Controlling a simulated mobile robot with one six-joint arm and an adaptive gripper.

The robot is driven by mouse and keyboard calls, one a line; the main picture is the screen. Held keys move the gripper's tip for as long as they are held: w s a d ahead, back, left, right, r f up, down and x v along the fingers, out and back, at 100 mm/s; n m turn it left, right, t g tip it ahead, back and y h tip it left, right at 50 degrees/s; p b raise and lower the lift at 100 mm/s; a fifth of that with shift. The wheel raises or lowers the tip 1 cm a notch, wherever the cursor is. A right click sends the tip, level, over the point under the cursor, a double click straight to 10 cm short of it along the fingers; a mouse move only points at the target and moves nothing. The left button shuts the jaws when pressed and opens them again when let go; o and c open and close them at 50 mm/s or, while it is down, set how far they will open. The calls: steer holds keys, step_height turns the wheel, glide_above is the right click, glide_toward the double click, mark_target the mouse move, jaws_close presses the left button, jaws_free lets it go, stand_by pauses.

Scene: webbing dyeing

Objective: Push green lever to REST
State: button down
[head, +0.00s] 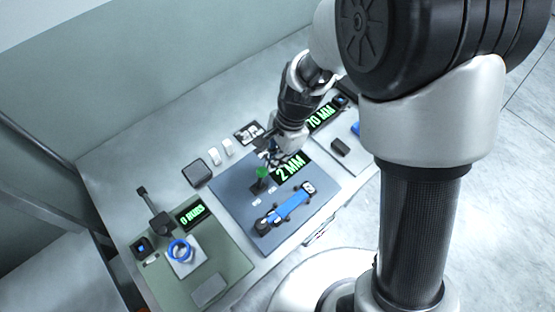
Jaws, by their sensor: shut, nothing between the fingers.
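The green lever (262,172) stands on a small dark base on the blue-grey panel (230,208) in the middle of the bench. Two small pale labels lie by its base; their lettering is too small to read. My gripper (268,150) is shut and empty, just behind and above the lever's green top. I cannot tell whether the fingers touch it. A display reading 2 MM (290,167) is right of the lever. A blue strip (290,205) lies between dark rollers in front of it.
A green mat (225,262) at the left holds a blue ring (180,251), a display reading 0 RUBS (190,214) and a dark arm-like device (155,216). A dark box (197,173) and white blocks (221,153) stand behind the panel. A 70 MM display (321,118) is at the right.

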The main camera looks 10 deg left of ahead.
steer(key=s+a+r+t+h+p, duration=0.1)
steer(key=s+a+p, duration=0.3)
steer(key=s+p, duration=0.1)
steer(key=shift+a+r+t, duration=0.15)
steer(key=shift+r+t, duration=0.25)
steer(key=shift+s, duration=0.15)
stand_by(0.5)
step_height(320, 180, up, 12)
steer(key=p, duration=0.4)
steer(key=shift+s+d+f, duration=0.25)
steer(key=shift+s+d, duration=0.1)
steer(key=shift+s, duration=0.05)
steer(key=shift+d, duration=0.1)
